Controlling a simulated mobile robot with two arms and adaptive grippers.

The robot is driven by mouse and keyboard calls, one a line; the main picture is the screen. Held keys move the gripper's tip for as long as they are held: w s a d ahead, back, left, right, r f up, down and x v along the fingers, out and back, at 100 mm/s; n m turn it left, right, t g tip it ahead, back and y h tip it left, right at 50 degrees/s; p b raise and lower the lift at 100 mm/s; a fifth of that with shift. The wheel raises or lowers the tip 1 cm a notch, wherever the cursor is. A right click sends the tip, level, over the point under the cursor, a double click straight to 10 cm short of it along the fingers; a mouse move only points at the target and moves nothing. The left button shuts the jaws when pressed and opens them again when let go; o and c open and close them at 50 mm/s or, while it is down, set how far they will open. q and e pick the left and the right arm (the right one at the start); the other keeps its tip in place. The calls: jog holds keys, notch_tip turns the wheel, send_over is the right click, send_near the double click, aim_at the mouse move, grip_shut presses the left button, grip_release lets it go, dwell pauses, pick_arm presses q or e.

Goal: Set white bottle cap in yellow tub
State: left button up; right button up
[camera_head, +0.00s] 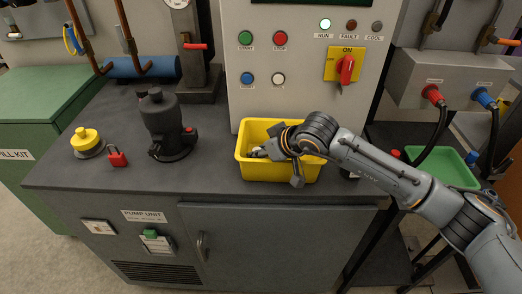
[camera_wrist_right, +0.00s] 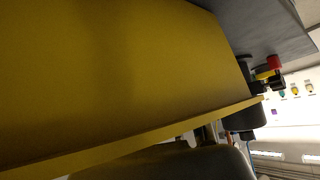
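The yellow tub (camera_head: 283,172) stands on the dark worktop in front of the control panel. In the right wrist view the tub's yellow wall (camera_wrist_right: 110,70) fills most of the picture, very close. I cannot make out the white bottle cap in either view. My left gripper is not in view.
A black pump (camera_head: 168,125), a red padlock (camera_head: 117,157) and a yellow-topped button (camera_head: 86,140) stand left of the tub. A green tray (camera_head: 445,166) lies to the right, beyond my arm. The worktop between pump and tub is clear.

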jog(key=b+v, duration=0.2)
jog(key=v, duration=1)
jog(key=shift+s, duration=0.1)
